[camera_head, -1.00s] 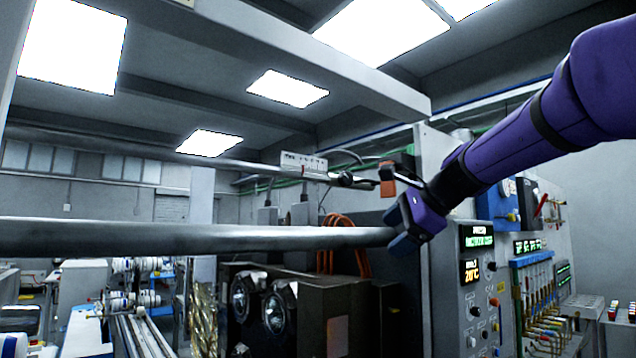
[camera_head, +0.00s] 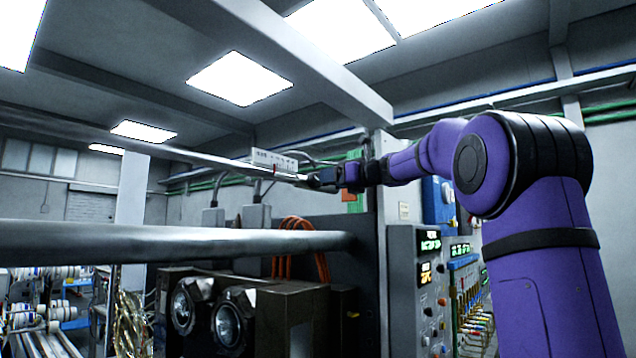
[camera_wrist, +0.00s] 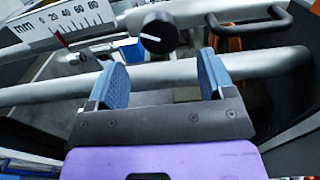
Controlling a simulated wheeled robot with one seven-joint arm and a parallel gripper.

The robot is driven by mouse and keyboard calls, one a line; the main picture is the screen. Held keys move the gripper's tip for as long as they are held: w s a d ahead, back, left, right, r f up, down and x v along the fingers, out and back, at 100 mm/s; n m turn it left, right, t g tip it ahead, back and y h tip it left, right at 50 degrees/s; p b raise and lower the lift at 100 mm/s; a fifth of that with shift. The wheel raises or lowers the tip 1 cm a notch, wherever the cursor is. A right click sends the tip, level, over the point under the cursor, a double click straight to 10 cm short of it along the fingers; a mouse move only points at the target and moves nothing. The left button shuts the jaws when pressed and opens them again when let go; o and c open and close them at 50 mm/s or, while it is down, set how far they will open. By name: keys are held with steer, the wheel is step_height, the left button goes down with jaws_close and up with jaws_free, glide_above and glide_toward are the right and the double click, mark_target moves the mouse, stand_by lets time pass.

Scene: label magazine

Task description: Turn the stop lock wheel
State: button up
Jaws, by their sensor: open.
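The stop lock wheel, a round black knob with a white line (camera_wrist: 158,33), is in the wrist view, just beyond and between my fingertips. It sits by a grey metal rail (camera_wrist: 190,75). My gripper (camera_wrist: 160,74) is open, its two blue fingers apart with nothing between them. The knob is apart from the fingers. In the head view my gripper (camera_head: 330,178) is at the right end of the upper rail (camera_head: 225,160). There the wheel is hard to tell from the dark gripper.
A white millimetre scale (camera_wrist: 68,22) with a red pointer is left of the knob; it also shows in the head view (camera_head: 274,160). A black handle (camera_wrist: 250,24) is at the right. A thick lower rail (camera_head: 170,242) runs below. A control panel (camera_head: 418,285) stands at the right.

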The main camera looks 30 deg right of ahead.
mark_target(318, 181)
steer(key=shift+x, duration=2.75)
steer(key=c, duration=0.9)
